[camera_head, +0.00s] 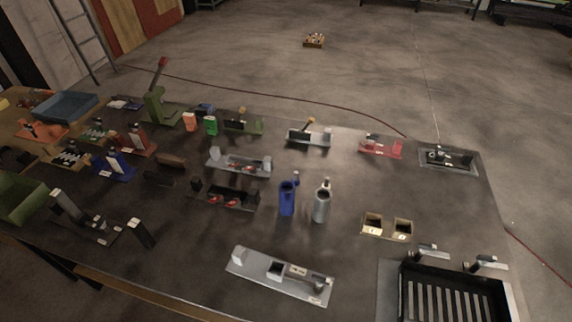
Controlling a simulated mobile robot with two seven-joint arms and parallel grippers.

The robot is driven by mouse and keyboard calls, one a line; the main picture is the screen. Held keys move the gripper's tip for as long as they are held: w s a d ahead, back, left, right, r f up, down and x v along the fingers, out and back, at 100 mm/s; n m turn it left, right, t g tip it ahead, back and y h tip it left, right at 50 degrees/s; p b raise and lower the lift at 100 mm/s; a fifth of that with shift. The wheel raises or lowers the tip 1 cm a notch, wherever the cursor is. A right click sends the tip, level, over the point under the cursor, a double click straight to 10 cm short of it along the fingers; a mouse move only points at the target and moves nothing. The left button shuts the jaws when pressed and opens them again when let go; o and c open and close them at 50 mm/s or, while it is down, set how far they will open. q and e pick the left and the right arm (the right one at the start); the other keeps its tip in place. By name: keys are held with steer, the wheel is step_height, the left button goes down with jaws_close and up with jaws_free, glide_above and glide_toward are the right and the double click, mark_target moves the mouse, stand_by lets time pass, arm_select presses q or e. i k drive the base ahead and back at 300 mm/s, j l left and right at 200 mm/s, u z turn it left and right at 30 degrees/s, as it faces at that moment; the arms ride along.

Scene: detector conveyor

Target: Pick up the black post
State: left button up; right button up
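A black post (141,233) with a pale top end stands slightly tilted near the front left edge of the dark table. It is just right of a dark base plate (100,233) that carries grey and black upright parts (68,207). The post appears apart from that plate, though their gap is small. Neither of my grippers shows in the head view, so nothing is seen holding the post.
A green bin (20,198) lies to the left. A grey fixture (245,262) is right of the post, with a black slotted tray (450,278) at the front right. Blue (287,199) and silver (321,204) bottles stand mid-table. Bare table surrounds the post's right side.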

mark_target(138, 228)
steer(key=u, duration=1.25)
steer(key=k+j+z, duration=0.15)
steer(key=j+z, duration=0.1)
steer(key=j, duration=0.2)
